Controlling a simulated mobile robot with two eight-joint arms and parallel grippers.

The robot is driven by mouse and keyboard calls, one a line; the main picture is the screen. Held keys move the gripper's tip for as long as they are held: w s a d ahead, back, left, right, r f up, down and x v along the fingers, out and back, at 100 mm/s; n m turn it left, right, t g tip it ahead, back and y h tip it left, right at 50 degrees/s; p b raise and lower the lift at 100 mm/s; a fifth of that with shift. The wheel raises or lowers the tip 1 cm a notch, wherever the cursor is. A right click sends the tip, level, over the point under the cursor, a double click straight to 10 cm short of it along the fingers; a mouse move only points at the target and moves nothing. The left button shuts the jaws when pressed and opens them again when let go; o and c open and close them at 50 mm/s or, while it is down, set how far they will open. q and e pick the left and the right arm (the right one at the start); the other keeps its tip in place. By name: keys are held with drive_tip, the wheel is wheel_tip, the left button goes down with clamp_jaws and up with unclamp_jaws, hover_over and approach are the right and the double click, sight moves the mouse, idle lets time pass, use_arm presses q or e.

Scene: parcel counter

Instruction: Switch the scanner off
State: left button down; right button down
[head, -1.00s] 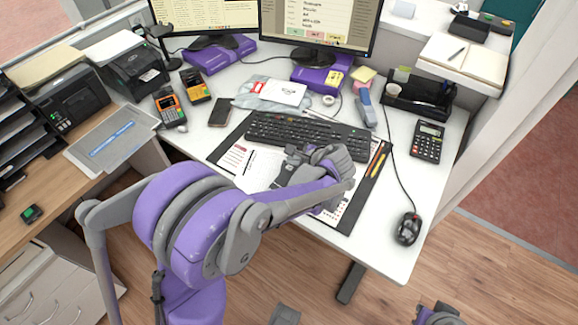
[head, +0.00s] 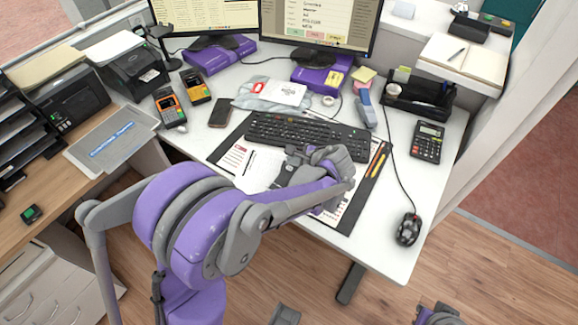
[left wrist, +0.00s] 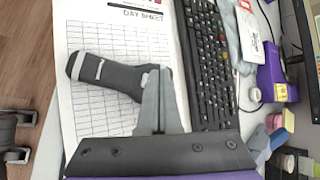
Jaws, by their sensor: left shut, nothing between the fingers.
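A dark grey hand-held device, which looks like the scanner (left wrist: 105,74), lies on the printed day sheet (left wrist: 95,118) in the left wrist view. It has a light band near one end and a pale spot at the other. In the head view the scanner (head: 289,177) is partly hidden by my left arm. My left gripper (head: 297,158) is over the sheet, just in front of the keyboard. Its fingers (left wrist: 160,78) are shut and empty, with the tips at the pale-spotted end of the scanner. I cannot tell whether they touch.
The keyboard (head: 305,133) lies just behind the scanner. Pencils (head: 377,165) lie to the right, with a mouse (head: 408,229) and a calculator (head: 428,140) beyond. Card terminals (head: 170,108) and a phone (head: 219,112) stand at the back left.

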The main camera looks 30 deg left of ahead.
use_arm(q)
drive_tip(key=shift+f, duration=0.15)
idle(0.5)
drive_tip(key=shift+f+b, duration=0.3)
drive_tip(key=shift+b, duration=0.1)
drive_tip(key=shift+f+b, duration=0.35)
drive_tip(key=shift+f, duration=0.1)
idle(0.5)
drive_tip(key=shift+r, duration=0.1)
drive_tip(key=shift+r+p, duration=0.6)
drive_tip(key=shift+r, duration=0.2)
wheel_tip(320, 180, up, 6)
drive_tip(key=p, duration=0.4)
idle(0.4)
